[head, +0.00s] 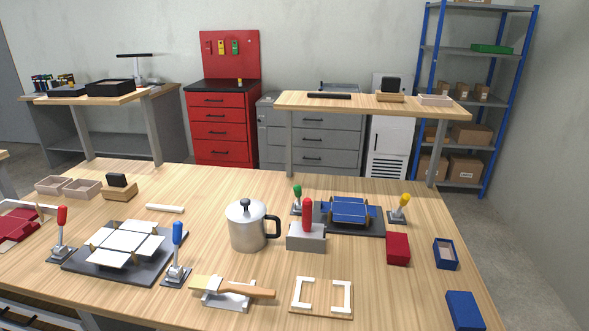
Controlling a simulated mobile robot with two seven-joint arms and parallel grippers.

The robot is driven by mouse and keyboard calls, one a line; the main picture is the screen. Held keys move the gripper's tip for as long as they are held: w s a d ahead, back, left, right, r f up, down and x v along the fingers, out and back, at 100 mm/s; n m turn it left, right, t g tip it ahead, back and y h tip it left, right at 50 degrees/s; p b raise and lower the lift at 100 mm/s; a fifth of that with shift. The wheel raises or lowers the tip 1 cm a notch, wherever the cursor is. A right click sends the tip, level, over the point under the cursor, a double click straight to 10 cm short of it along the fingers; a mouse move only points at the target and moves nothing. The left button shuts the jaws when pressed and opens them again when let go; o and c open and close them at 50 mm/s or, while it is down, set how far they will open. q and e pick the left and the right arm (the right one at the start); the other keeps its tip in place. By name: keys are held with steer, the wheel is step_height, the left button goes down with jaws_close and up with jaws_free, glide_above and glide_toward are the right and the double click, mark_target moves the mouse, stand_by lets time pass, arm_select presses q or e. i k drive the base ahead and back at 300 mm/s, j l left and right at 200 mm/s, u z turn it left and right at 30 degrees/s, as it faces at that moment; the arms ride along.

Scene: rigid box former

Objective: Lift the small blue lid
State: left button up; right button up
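Two small blue pieces are on the right of the table. A closed-topped blue piece (465,311) lies near the front right edge; it looks like a lid or a box seen from above. Neither of my grippers is in view.
A red box (398,249) sits left of the open blue piece. A dark former (370,228) holds a blue blank (349,210), with a yellow-handled clamp (400,210) beside it. A metal pot (247,231) and a white-cornered frame (321,313) stand further left. Wood around the front blue piece is clear.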

mark_target(465, 314)
steer(key=z, duration=1.35)
